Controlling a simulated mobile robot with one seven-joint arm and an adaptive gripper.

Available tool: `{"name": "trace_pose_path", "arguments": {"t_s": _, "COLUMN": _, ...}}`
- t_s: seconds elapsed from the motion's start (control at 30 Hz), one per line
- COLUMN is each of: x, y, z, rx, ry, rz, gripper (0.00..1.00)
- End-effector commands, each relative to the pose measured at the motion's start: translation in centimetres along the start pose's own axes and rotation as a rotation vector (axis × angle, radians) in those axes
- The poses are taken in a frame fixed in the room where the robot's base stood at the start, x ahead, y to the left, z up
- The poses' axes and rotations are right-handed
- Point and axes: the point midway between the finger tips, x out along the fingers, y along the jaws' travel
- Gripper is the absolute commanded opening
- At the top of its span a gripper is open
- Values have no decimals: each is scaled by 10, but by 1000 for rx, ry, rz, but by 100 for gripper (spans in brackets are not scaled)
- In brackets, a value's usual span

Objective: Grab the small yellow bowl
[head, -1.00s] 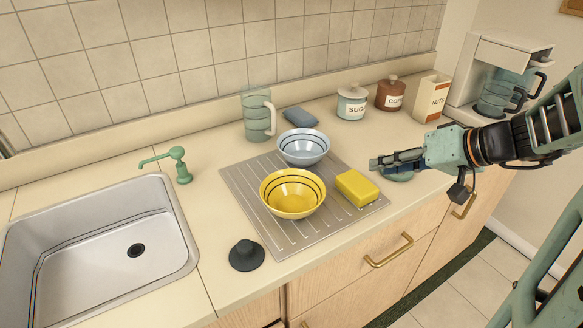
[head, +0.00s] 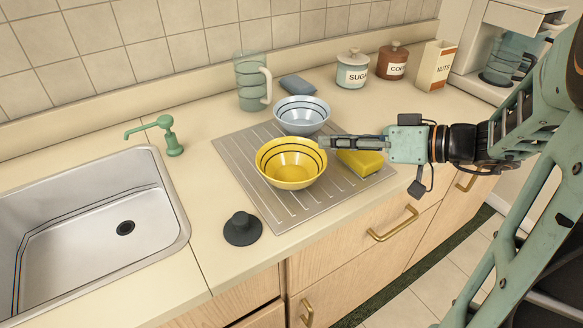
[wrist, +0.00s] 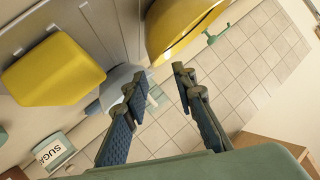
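The small yellow bowl (head: 290,172), with dark lines inside its rim, stands upright on the ribbed drainboard (head: 232,150). It also shows at the top of the wrist view (wrist: 185,22), cut off by the frame. My gripper (head: 324,143) is at the bowl's right rim in the head view, with its fingers pointing left. In the wrist view its two fingers (wrist: 162,85) are apart with nothing between them. The bowl's wall lies just beyond the fingertips; I cannot tell whether they touch it.
A light blue bowl (head: 302,114) stands close behind the yellow one. A yellow sponge (head: 362,162) lies under my gripper, partly hidden. A glass jug (head: 252,82) and canisters stand behind. The sink (head: 85,215) is left; a dark stopper (head: 242,228) sits in front.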

Motion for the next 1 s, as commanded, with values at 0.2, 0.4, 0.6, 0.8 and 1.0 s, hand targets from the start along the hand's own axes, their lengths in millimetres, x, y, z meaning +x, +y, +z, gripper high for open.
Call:
{"name": "trace_pose_path", "arguments": {"t_s": 0.2, "x": 34, "y": 4, "z": 0, "rx": 1, "ry": -3, "rz": -4, "gripper": 25}}
{"name": "trace_pose_path", "arguments": {"t_s": 0.4, "x": 46, "y": 5, "z": 0, "rx": 1, "ry": -2, "rz": 0, "gripper": 25}}
{"name": "trace_pose_path", "arguments": {"t_s": 0.6, "x": 46, "y": 5, "z": 0, "rx": 1, "ry": -1, "rz": 0, "gripper": 23}}
{"name": "trace_pose_path", "arguments": {"t_s": 0.8, "x": 46, "y": 5, "z": 0, "rx": 1, "ry": -1, "rz": 0, "gripper": 1}}
{"name": "trace_pose_path", "arguments": {"t_s": 1.0, "x": 46, "y": 5, "z": 0, "rx": 1, "ry": -1, "rz": 0, "gripper": 0}}
